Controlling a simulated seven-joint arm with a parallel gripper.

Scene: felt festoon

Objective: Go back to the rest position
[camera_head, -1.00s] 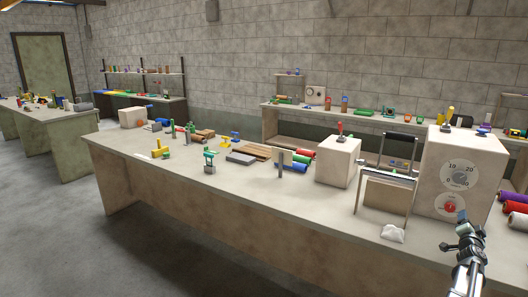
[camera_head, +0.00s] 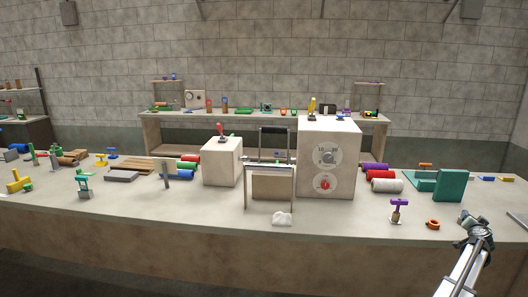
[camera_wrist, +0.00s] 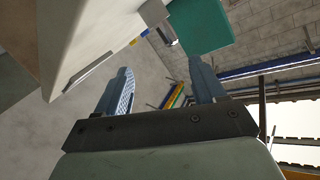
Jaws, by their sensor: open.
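My gripper shows in the wrist view (camera_wrist: 165,85) with its two fingers spread apart and nothing between them. In the head view my arm's end (camera_head: 474,228) is at the lower right, in front of the long workbench (camera_head: 140,215). The fingers themselves are too small to make out there. A green block (camera_head: 449,185) stands on the bench beyond my arm, and a green surface (camera_wrist: 200,25) shows at the top of the wrist view.
A large box with dials (camera_head: 342,150), a smaller box with a red-topped lever (camera_head: 222,162) and a frame (camera_head: 268,180) stand mid-bench. Coloured rolls (camera_head: 386,186) lie right of the dial box.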

